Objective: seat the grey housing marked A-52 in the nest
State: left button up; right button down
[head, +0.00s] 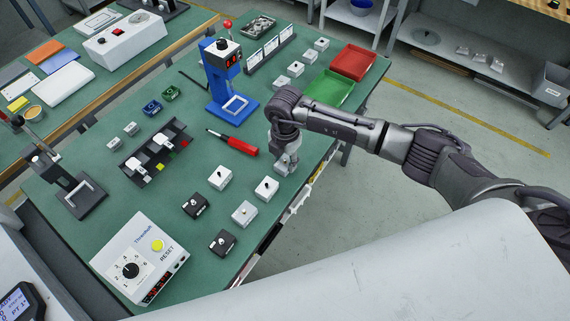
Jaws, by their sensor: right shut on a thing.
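My right gripper (284,158) points down over the table's right edge, to the right of the loose housings. It is shut on a small grey housing, mostly hidden by the fingers; no marking on it can be read. A blue stand (222,75) with a red-topped lever holds a pale square frame (235,106) at its base, which looks like the nest and looks empty. It is up and left of my gripper, apart from it. Light housings (220,178), (266,188), (244,213) stand on the green table; their markings are unreadable. My left gripper is not in view.
A red-handled screwdriver (233,143) lies between the stand and the housings. Black housings (196,206), a control box (140,258), a black rack (156,150), a green tray (328,89) and a red tray (353,62) surround it. Bare table (250,168) lies near my gripper.

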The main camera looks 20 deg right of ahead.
aim_at(285, 161)
jog(key=shift+r+p, duration=2.85)
jog(key=shift+r, duration=0.65)
